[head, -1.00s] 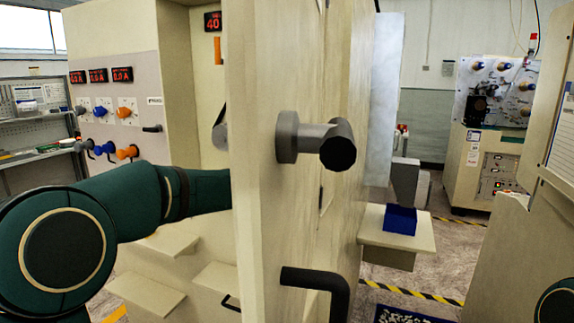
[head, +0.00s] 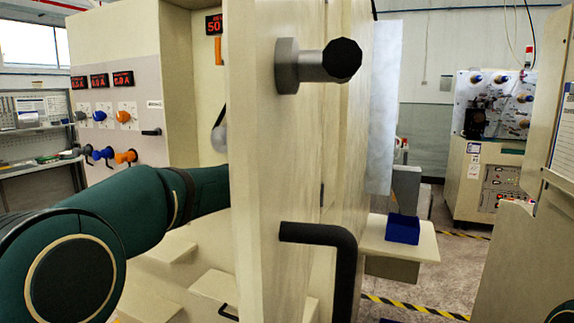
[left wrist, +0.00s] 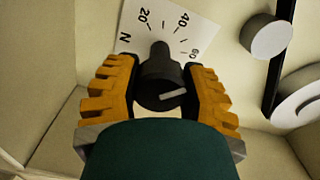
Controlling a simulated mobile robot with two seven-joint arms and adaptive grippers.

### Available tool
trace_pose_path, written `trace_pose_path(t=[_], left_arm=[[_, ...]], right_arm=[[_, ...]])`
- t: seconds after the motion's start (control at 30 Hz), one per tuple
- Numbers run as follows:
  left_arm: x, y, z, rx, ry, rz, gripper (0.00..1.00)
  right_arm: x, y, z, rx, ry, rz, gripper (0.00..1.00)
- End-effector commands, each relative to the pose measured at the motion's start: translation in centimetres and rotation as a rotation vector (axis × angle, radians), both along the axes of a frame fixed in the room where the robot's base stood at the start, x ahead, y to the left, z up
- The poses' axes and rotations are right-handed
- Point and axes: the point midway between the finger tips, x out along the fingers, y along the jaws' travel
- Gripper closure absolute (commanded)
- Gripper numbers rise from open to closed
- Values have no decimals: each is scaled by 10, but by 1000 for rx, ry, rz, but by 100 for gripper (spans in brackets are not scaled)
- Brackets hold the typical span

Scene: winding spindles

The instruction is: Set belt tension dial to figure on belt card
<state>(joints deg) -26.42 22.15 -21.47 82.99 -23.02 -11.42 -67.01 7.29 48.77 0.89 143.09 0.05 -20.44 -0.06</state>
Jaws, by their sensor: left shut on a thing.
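The dark dial knob (left wrist: 160,85) shows in the left wrist view in front of a white scale plate (left wrist: 138,25) marked N, 20, 40 and 60. A pale line on the knob points to the right and slightly up. My left gripper (left wrist: 162,68) is shut on the knob, with one orange-padded finger on each side. In the head view my left arm reaches behind the cream door edge, which hides the gripper and dial. A red display (head: 214,27) above reads 50. I cannot make out a belt card. My right gripper is out of view.
A cream door (head: 255,190) with a black handle (head: 330,240) and a grey knob (head: 315,66) stands close in front. Several coloured knobs sit on the panel (head: 150,95) at left. A blue box (head: 403,229) rests on a shelf at right.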

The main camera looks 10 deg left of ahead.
Motion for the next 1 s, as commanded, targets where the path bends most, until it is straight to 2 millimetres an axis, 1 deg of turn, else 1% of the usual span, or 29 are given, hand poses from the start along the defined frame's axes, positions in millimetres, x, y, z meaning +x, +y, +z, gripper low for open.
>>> trace_pose_path(t=[0.5,0.53,0.57,0.6,0.63,1.0], left_arm=[[0,0,1,20,-6,0,93],[0,0,1,20,-6,0,51],[0,0,1,20,-6,0,41],[0,0,1,20,-6,0,26],[0,0,1,20,-6,0,23],[-3,0,1,20,-5,-1,23]], right_arm=[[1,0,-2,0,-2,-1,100],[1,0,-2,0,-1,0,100],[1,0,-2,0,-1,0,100],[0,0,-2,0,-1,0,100],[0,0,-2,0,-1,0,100],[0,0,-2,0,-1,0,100]])
